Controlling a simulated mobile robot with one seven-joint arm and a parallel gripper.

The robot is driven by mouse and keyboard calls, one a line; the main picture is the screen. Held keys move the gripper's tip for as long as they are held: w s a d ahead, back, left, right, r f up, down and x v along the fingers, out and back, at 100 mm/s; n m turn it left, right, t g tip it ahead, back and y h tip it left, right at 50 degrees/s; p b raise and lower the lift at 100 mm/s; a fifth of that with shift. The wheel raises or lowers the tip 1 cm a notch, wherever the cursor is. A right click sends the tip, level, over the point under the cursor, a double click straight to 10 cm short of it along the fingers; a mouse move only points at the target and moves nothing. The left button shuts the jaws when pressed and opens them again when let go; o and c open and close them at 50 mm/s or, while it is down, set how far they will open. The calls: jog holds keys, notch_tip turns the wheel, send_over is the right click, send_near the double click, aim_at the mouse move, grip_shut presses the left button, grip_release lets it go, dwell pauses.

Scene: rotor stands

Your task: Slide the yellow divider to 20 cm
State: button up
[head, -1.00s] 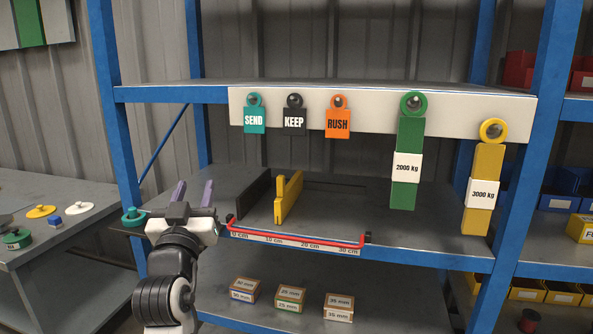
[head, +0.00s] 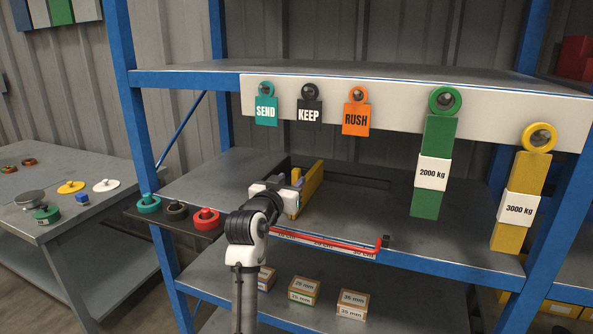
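The yellow divider (head: 310,187) stands upright on the middle shelf, partly hidden behind my gripper (head: 296,184). My gripper is at the left side of the divider, and one purple finger shows close to it. I cannot tell whether they touch or whether the fingers are open. A black divider or wall (head: 272,168) stands behind and to the left. The scale strip (head: 325,244) with cm marks runs along the shelf front under a red rail (head: 340,246). My arm covers the low end of the scale, so the divider's exact reading is hidden.
Green (head: 433,168) and yellow (head: 520,200) weight tags hang at the right front of the shelf. SEND, KEEP and RUSH tags hang from the upper beam (head: 400,108). Small boxes (head: 303,290) sit on the lower shelf. The middle shelf right of the divider is clear.

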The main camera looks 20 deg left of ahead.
aim_at(295, 176)
jog(key=w, duration=0.5)
jog(key=shift+d+p, duration=0.1)
jog(key=shift+p, duration=0.3)
grip_shut()
